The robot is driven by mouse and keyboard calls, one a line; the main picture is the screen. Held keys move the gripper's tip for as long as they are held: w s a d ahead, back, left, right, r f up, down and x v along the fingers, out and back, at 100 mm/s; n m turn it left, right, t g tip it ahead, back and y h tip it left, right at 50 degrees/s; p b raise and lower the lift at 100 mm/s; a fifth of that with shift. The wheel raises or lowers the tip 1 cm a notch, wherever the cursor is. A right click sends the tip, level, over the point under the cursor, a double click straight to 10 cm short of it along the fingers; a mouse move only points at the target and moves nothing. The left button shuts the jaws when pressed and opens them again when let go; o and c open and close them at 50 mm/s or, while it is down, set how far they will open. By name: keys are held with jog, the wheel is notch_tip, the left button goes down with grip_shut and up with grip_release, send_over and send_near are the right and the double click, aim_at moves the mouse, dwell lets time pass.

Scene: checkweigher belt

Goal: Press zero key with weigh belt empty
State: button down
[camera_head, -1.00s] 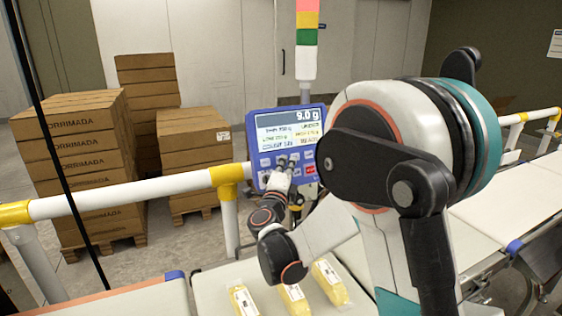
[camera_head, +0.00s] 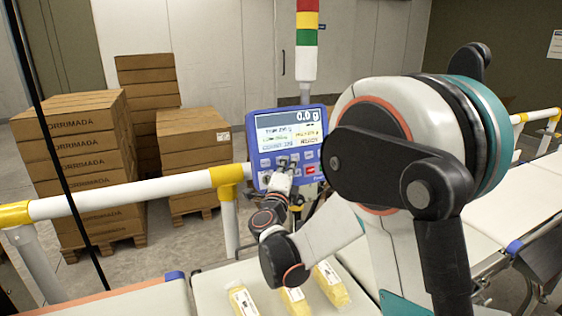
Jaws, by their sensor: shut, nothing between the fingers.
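A blue weigh terminal (camera_head: 258,124) stands behind the belt, its screen (camera_head: 288,129) reading 0.0 g on the top line. Its keys sit below the screen, with a red key (camera_head: 310,170) at the right. My gripper (camera_head: 286,165) is shut and empty, its fingertips at the middle keys. It covers some of these keys, so I cannot tell which one it meets or whether it touches. Three yellow packs (camera_head: 243,301), (camera_head: 294,300), (camera_head: 331,285) lie on the white belt (camera_head: 211,289) in front. I cannot tell whether this section is the weigh belt.
A white rail with yellow joints (camera_head: 130,196) runs in front of stacked cartons (camera_head: 72,150). A signal tower (camera_head: 307,40) rises behind the terminal. My arm hides the belt's middle; the belt section at right (camera_head: 500,212) looks bare where visible.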

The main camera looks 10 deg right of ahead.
jog(key=shift+s+r, duration=0.1)
jog(key=shift+s, duration=0.1)
jog(key=shift+s+d+r+p, duration=0.1)
jog(key=shift+s+d+r, duration=0.1)
jog(key=shift+s, duration=0.55)
jog(key=shift+s+d+r+p, duration=0.15)
jog(key=shift+s+r, duration=0.1)
jog(key=shift+s, duration=0.55)
jog(key=shift+s+d+r+p, duration=0.1)
jog(key=shift+s+d+r, duration=0.1)
jog(key=shift+s, duration=0.55)
jog(key=shift+r, duration=0.1)
jog(key=s+a+r+n+g+y, duration=0.1)
jog(key=s+a+r+n+y, duration=0.1)
jog(key=s+a+n+y, duration=0.45)
jog(key=s+a+r+n+y, duration=0.25)
jog(key=n+y, duration=0.25)
jog(key=n, duration=0.5)
jog(key=s+d+f+n+g+h, duration=0.1)
jog(key=s+d+f+n+g, duration=0.1)
jog(key=s, duration=0.6)
jog(key=s+d+f+n+g+h, duration=0.1)
jog(key=s+d+f+n+g, duration=0.2)
jog(key=s+f+g, duration=0.2)
jog(key=s+d+f+n+g+h, duration=0.1)
jog(key=s+d+f+n+g, duration=0.2)
jog(key=s+f, duration=0.4)
jog(key=s, duration=0.5)
jog(key=shift+f, duration=0.25)
